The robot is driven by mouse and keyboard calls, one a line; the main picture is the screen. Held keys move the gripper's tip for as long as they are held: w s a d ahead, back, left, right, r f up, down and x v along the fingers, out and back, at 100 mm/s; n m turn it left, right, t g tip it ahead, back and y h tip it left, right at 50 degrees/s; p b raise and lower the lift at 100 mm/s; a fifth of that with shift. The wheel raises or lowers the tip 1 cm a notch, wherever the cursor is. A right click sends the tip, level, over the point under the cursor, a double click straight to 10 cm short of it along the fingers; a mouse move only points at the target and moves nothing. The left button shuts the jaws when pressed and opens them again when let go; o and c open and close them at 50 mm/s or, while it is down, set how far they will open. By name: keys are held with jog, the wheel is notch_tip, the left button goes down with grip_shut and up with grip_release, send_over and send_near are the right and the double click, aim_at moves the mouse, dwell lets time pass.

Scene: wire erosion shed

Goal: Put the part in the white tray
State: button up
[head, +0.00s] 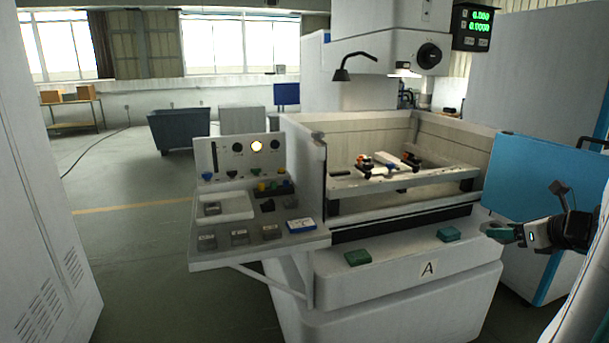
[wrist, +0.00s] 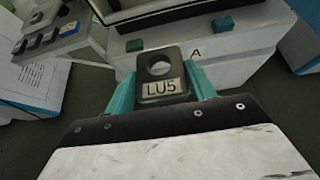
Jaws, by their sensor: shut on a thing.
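My gripper (head: 497,232) is at the right in the head view, in front of a blue panel, well away from the console. In the wrist view its teal fingers (wrist: 162,88) are shut on a dark grey part (wrist: 150,72) with a round hole and a label reading LU5. The white tray (head: 239,210) sits on the sloping console shelf at the left of the machine, with a grey block (head: 212,208) in it. In the head view the held part is too small to make out.
Below the tray, several grey blocks (head: 240,237) and a blue-and-white card (head: 301,225) lie on the shelf (head: 205,263). Two green blocks (head: 358,258) (head: 449,234) are on the machine's front ledge (head: 405,256).

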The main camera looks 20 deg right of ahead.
jog(key=w+a+f, duration=0.2)
jog(key=w+a, duration=0.3)
jog(key=w, duration=0.5)
jog(key=w+a+f, duration=0.2)
jog(key=w+a, duration=0.3)
jog(key=w, duration=0.6)
jog(key=w+a+f+n+y, duration=0.1)
jog(key=w+a+f, duration=0.1)
jog(key=a, duration=0.7)
jog(key=w+a+f+n+y, duration=0.1)
jog(key=w+a, duration=0.3)
jog(key=a, duration=0.6)
jog(key=w+a+f+n+y, duration=0.2)
jog(key=w+a, duration=0.1)
jog(key=a, duration=0.6)
jog(key=shift+a+f+g, duration=0.25)
jog(key=shift+f+g, duration=0.05)
jog(key=shift+f, duration=0.1)
